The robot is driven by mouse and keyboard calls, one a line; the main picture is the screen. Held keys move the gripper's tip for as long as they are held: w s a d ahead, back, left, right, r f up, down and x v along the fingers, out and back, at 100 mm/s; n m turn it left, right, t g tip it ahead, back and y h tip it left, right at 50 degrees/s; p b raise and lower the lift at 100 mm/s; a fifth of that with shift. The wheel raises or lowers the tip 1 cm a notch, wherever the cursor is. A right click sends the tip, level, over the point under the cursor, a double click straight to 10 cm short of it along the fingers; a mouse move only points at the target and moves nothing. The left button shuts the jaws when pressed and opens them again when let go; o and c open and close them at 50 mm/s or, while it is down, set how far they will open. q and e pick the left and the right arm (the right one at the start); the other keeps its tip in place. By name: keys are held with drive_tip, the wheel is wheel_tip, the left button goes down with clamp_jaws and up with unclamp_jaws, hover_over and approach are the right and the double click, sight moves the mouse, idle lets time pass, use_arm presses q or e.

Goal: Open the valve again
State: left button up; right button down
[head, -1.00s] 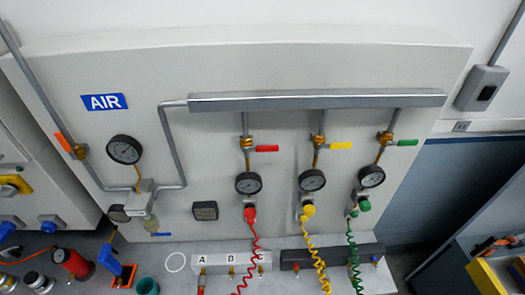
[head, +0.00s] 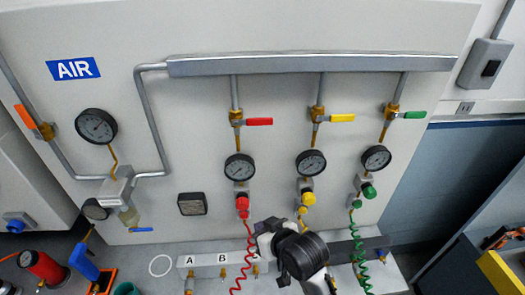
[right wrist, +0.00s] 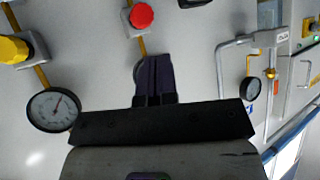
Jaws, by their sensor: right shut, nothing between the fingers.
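Three branch valves hang below the grey manifold pipe in the head view. Their red handle (head: 259,121), yellow handle (head: 342,117) and green handle (head: 414,115) all lie roughly level, across their pipes. An orange handle (head: 25,117) slants along the left inlet pipe, and a small blue handle (head: 141,229) sits below the regulator. My right gripper (right wrist: 155,60) is shut and empty in the right wrist view, in front of a mostly hidden gauge below the red knob (right wrist: 141,16). In the head view my right wrist is low, between the red and yellow lines; its fingertips are unclear.
Gauges (head: 239,167) and coloured knobs stick out below the valves. A coiled red hose (head: 247,262) and green hose (head: 358,248) hang beside my right wrist. A white block marked A and B (head: 205,260) stands on the bench. The panel around the handles is clear.

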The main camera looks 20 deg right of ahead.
sight(253, 122)
drive_tip(key=w+a+m+t+y, duration=0.45)
drive_tip(key=w+m+t, duration=0.25)
drive_tip(key=w+m, duration=0.55)
use_arm(q)
drive_tip(key=shift+f+b, duration=0.3)
drive_tip(key=shift+f, duration=0.5)
use_arm(e)
drive_tip(key=s+d+r+m+t+h, duration=0.2)
drive_tip(key=m+h, duration=0.5)
drive_tip(key=m, duration=0.7)
drive_tip(key=s+d+r+m+t+h, duration=0.2)
drive_tip(key=d+r+m+t+h, duration=0.2)
drive_tip(key=m, duration=1)
drive_tip(key=shift+d+r+m+t+h, duration=0.2)
drive_tip(key=shift+d+m+t+h, duration=0.15)
drive_tip(key=shift+d+t+h, duration=1.05)
drive_tip(key=shift+s+a+g+h, duration=0.1)
drive_tip(key=shift+a+g+h, duration=0.15)
drive_tip(key=shift+a+g, duration=0.05)
use_arm(q)
wheel_tip(253, 122, up, 6)
drive_tip(key=p, duration=0.6)
drive_tip(key=shift+r, duration=0.15)
use_arm(e)
drive_tip(key=s+r+x, duration=0.2)
drive_tip(key=x, duration=1.1)
drive_tip(key=shift+a, duration=0.2)
